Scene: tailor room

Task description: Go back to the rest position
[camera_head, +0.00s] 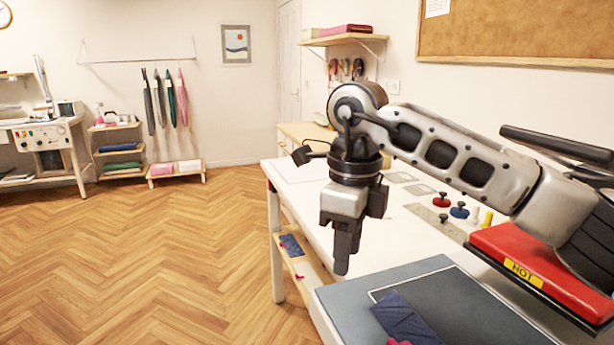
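My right arm comes in from the right of the head view, and my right gripper (344,245) points down in front of the white worktable (297,196). Its fingers look close together, with nothing visible between them. It hangs beyond the far left corner of a grey mat (455,303). A dark blue folded cloth (403,318) with a pink piece (397,342) lies on the mat. My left gripper is outside the view.
A red press marked HOT (535,258) stands on the right, below my forearm. Red (441,199) and blue (459,210) knobbed items are on the table. A lower shelf (305,268) holds a blue cloth. The wooden floor (150,250) at left is clear.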

